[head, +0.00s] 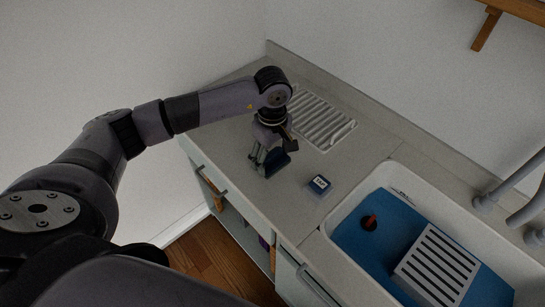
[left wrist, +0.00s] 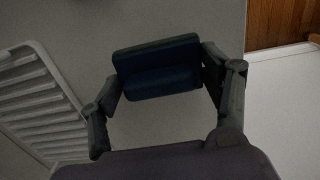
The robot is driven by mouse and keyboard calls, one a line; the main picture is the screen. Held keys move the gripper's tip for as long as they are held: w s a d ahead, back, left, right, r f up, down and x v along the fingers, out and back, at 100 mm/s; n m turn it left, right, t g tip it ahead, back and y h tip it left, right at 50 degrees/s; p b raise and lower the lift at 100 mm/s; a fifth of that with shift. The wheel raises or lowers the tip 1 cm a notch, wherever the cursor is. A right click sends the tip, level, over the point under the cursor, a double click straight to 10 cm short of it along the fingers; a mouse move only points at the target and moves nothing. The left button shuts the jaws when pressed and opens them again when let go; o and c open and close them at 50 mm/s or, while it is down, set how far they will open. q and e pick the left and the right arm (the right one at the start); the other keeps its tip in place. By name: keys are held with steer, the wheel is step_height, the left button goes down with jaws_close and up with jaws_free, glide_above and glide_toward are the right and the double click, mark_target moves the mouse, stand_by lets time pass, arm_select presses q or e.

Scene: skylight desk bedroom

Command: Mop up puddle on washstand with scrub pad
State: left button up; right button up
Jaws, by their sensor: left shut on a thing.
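My left gripper (head: 267,163) is over the grey washstand top (head: 240,135), shut on a dark blue scrub pad (head: 278,161). In the left wrist view the pad (left wrist: 158,68) sits between the two fingertips, with the grey top behind it. I cannot tell whether the pad touches the top. I cannot make out the puddle in either view. My right gripper is not in view.
A white slatted rack (head: 322,118) lies behind the gripper. Farther right is a sink (head: 372,186) with blue inside, a dark red item (head: 369,222) and a white slotted tray (head: 437,266).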

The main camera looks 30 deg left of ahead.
arm_select(q)
steer(key=shift+r+p, duration=1.25)
steer(key=shift+r, duration=1.6)
steer(key=s+d+r+m, duration=0.5)
steer(key=s+r+m, duration=0.2)
steer(key=s+m, duration=0.4)
steer(key=m, duration=0.3)
steer(key=shift+s, duration=0.25)
